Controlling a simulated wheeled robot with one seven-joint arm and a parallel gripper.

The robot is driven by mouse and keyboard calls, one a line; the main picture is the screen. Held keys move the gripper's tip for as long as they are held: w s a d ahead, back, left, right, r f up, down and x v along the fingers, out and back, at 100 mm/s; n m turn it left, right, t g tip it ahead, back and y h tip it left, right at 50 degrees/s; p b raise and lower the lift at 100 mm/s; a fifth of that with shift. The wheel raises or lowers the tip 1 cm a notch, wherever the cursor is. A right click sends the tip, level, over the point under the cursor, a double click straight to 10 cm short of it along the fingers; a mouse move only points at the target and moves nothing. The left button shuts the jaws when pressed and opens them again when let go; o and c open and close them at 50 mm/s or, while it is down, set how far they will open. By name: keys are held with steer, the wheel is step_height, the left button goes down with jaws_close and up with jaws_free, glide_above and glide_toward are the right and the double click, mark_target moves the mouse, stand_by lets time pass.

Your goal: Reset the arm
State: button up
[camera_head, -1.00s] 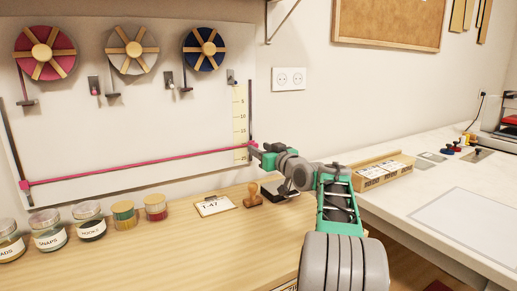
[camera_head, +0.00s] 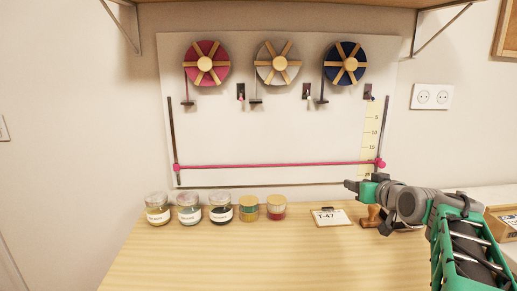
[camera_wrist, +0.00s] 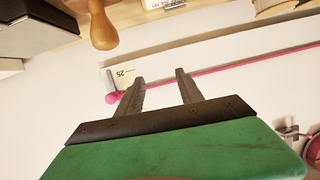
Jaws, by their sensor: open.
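My gripper (camera_wrist: 160,95) is open and empty in the wrist view, its two dark fingers apart in front of the wall board. In the head view my gripper (camera_head: 349,185) is at the right, raised above the back of the wooden table (camera_head: 240,258), near the lower right end of the pink ribbon (camera_head: 280,165). The ribbon runs across the board (camera_head: 210,125) between two dark upright rods, and it also shows behind the fingers in the wrist view (camera_wrist: 235,66). My arm reaches in from the lower right.
Several jars, including a clear-lidded one (camera_head: 189,208), stand along the table's back left. A T-47 card (camera_head: 331,217) and a wooden-handled stamp (camera_head: 371,216) lie near my gripper. Three spools, pink (camera_head: 206,64), white (camera_head: 279,63) and blue (camera_head: 345,65), hang above. The table's front is clear.

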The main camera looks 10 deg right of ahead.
steer(key=s+a+r+g+p, duration=0.1)
steer(key=s+a+g+p, duration=0.1)
steer(key=s+a+p, duration=0.35)
steer(key=s+a+r+g+p, duration=0.1)
steer(key=s+a+g+p, duration=0.15)
steer(key=a, duration=0.65)
steer(key=s+a+f+g+p, duration=0.2)
steer(key=s+a+g+p, duration=0.1)
steer(key=s, duration=0.7)
steer(key=s+a+f+g+p, duration=0.3)
steer(key=s+a+p, duration=0.1)
steer(key=s, duration=0.5)
steer(key=shift+s+a, duration=0.25)
steer(key=shift+s, duration=0.15)
steer(key=shift+r+g, duration=0.1)
steer(key=shift+g, duration=0.15)
steer(key=shift+c, duration=0.2)
